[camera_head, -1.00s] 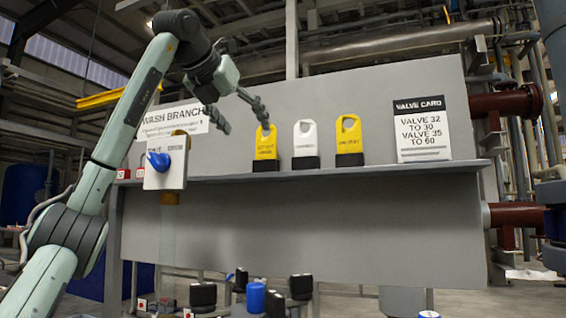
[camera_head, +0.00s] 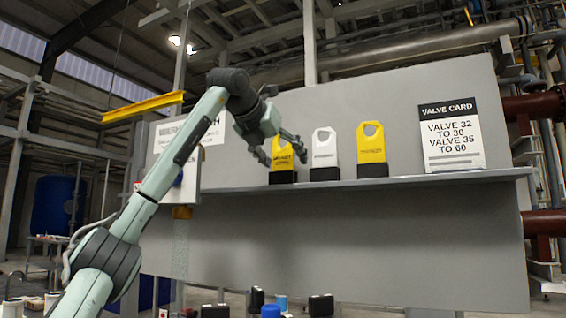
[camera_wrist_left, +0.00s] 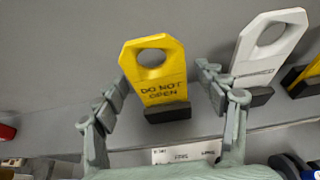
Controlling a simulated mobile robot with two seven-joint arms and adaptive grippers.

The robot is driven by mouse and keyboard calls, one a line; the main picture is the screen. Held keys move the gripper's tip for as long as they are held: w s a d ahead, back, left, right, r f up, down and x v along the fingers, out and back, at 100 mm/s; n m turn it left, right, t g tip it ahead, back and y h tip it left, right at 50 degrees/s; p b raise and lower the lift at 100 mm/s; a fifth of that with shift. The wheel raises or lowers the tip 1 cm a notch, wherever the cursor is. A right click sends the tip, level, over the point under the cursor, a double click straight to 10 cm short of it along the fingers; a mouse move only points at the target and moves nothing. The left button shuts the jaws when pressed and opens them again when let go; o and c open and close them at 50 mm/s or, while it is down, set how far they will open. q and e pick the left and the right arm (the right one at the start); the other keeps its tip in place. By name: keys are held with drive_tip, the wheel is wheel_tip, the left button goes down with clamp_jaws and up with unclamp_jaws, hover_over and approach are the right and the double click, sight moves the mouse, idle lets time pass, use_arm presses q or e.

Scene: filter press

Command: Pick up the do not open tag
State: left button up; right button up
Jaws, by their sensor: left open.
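The yellow do not open tag (camera_head: 283,164) stands upright in a dark base on the shelf, leftmost of the three tags. In the left wrist view, the tag (camera_wrist_left: 161,91) shows its hole and lettering. My left gripper (camera_head: 284,156) is open in front of the tag and hides part of it in the head view. In the wrist view, my left gripper's fingers (camera_wrist_left: 158,88) lie either side of the tag, with no clear contact; I cannot tell how deep they reach. My right gripper is not in view.
A white tag (camera_head: 324,149) stands just right, close to one finger in the wrist view. Another yellow tag (camera_head: 372,150) stands farther right. A valve card (camera_head: 452,138) leans at the shelf's (camera_head: 420,181) right end. A grey panel (camera_head: 395,110) rises behind.

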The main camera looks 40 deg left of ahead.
use_arm(q)
drive_tip(key=shift+c, duration=0.5)
drive_tip(key=c, duration=1)
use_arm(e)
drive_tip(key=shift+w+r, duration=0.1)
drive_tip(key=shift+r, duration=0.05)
use_arm(q)
drive_tip(key=shift+r, duration=0.55)
drive_tip(key=r, duration=0.2)
drive_tip(key=r+p, duration=0.1)
drive_tip(key=shift+s+r, duration=0.3)
drive_tip(key=shift+s+d+r+p, duration=0.1)
drive_tip(key=shift+s+r+p, duration=0.1)
drive_tip(key=shift+s+r, duration=1.5)
drive_tip(key=shift+s+r+p, duration=0.15)
drive_tip(key=shift+s+r, duration=1.3)
drive_tip(key=shift+s, duration=0.55)
drive_tip(key=shift+s+d+r+p, duration=0.1)
drive_tip(key=shift+s+r+p, duration=0.1)
drive_tip(key=shift+s+r, duration=1.5)
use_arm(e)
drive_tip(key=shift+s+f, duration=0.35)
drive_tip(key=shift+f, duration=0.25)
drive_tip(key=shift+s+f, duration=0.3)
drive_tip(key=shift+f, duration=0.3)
